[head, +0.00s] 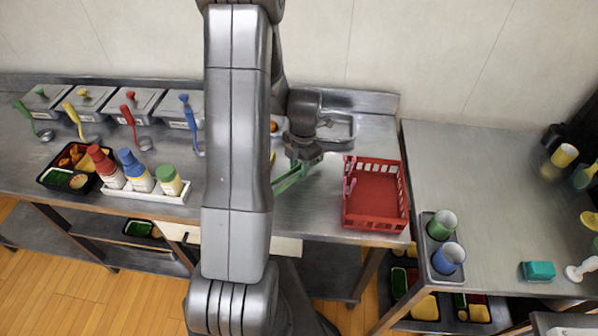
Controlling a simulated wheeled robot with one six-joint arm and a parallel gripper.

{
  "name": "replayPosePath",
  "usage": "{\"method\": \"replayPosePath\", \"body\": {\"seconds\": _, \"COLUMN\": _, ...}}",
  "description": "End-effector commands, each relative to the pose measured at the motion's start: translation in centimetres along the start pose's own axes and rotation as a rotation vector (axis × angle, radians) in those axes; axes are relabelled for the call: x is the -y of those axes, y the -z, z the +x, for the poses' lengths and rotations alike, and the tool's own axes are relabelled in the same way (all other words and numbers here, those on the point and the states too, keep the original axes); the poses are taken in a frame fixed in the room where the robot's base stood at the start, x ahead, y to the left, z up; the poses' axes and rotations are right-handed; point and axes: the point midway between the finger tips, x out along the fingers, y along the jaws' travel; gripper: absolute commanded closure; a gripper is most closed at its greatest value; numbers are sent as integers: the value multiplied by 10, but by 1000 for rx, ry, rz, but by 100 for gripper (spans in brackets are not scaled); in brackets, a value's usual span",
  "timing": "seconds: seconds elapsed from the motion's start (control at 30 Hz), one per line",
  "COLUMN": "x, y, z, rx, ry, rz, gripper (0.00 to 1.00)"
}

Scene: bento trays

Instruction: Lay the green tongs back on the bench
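The green tongs (289,180) slant down and left from my gripper (304,158), over the steel bench (325,215). My gripper is small in the head view, just left of the red basket, and appears shut on the upper right end of the tongs. My arm hides part of the bench to the left of the tongs. I cannot tell how far the tongs are above the bench surface.
A red basket (375,221) with a pink utensil stands right of my gripper. A steel pan (341,127) sits behind. Left are lidded containers (132,103), sauce bottles (139,177) and a filled bento tray (58,181). Bare bench lies in front of the tongs.

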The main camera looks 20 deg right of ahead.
Motion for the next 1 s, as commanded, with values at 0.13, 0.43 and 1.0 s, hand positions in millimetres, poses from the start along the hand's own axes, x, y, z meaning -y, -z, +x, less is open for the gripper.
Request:
{"method": "replayPosePath", "body": {"seconds": 0.13, "x": 0, "y": -1, "z": 19, "rx": -2, "ry": 2, "rz": 1, "gripper": 74}}
{"method": "replayPosePath", "body": {"seconds": 0.43, "x": 0, "y": -2, "z": 27, "rx": -1, "ry": 0, "rz": 1, "gripper": 74}}
{"method": "replayPosePath", "body": {"seconds": 1.0, "x": 0, "y": -3, "z": 20, "rx": 0, "ry": -1, "rz": 0, "gripper": 49}}
